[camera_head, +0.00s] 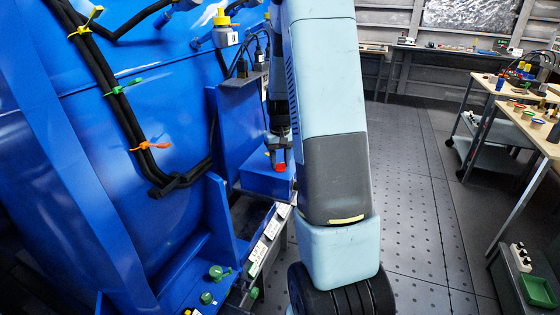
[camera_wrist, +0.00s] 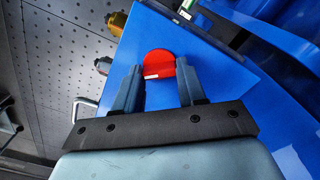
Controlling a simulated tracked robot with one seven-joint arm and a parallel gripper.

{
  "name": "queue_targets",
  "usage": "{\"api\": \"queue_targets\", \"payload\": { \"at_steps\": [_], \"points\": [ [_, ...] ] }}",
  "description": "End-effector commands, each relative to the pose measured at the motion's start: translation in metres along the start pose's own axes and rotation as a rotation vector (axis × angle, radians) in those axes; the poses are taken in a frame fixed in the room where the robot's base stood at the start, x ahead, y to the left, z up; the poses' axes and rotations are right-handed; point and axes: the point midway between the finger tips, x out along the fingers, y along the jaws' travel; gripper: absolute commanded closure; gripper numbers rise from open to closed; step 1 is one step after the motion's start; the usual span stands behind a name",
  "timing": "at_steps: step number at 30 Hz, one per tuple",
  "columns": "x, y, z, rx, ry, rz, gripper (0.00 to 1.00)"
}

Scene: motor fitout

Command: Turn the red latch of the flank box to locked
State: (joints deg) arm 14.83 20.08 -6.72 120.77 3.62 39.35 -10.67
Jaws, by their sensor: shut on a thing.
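The flank box is a blue box (camera_head: 262,182) low on the side of the large blue machine, and its blue face (camera_wrist: 140,60) fills the middle of the wrist view. The red latch (camera_wrist: 158,64) is a round red knob with a white mark at its lower left edge. It also shows as a small red piece (camera_head: 280,167) in the head view. My gripper (camera_wrist: 160,75) is over the box, with one dark finger on each side of the latch, shut on it. The fingers hide part of the latch's sides.
Black cables (camera_head: 115,95) with coloured ties run down the blue machine. A brass fitting (camera_wrist: 117,22) sticks out at the box's edge in the wrist view. Workbenches (camera_head: 490,85) with small parts stand at the right. The grey floor (camera_head: 415,190) between is clear.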

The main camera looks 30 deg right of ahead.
Motion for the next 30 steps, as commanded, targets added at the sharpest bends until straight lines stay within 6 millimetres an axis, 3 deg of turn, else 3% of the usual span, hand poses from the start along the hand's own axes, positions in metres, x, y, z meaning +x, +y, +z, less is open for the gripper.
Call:
{"api": "queue_targets", "payload": {
  "at_steps": [15,30],
  "points": [
    [-0.0008,-0.0009,-0.0011,0.454,0.003,-0.001,0.90],
    [-0.0007,-0.0015,-0.0012,0.663,0.003,-0.002,0.90]
  ]
}}
